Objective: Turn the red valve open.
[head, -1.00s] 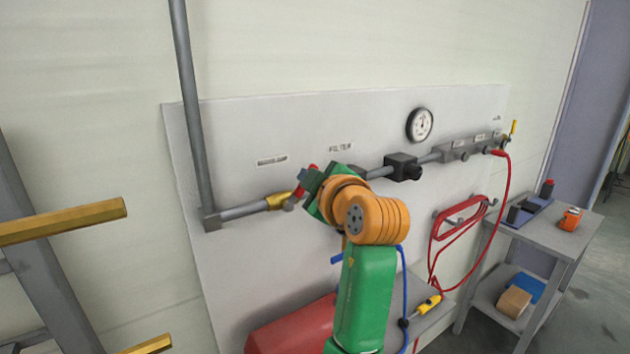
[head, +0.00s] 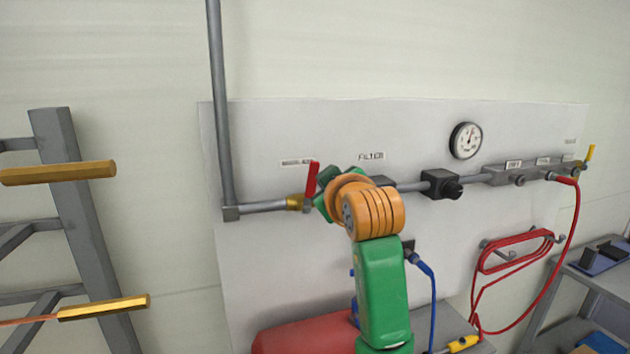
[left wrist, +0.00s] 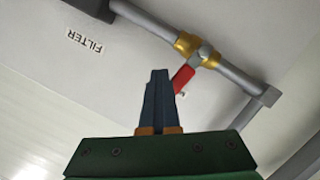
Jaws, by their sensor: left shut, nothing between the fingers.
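The red valve handle (head: 312,181) stands nearly upright, across the grey pipe, at a brass fitting (head: 295,202) left of the FILTER label. In the left wrist view the red handle (left wrist: 184,78) also sticks out across the pipe. My left gripper (head: 326,206) is just right of the handle; its fingertips are hidden in the head view. In the left wrist view my left gripper (left wrist: 159,72) is shut and empty, with its fingers close beside the handle. I cannot tell whether they touch it. My right gripper is not in view.
The pipe (head: 262,207) runs along a grey wall panel (head: 270,270), with a gauge (head: 466,140) above it. A red hose (head: 520,242) hangs at right. A red tank (head: 306,325) lies below. A rack with yellow bars (head: 58,173) stands at left.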

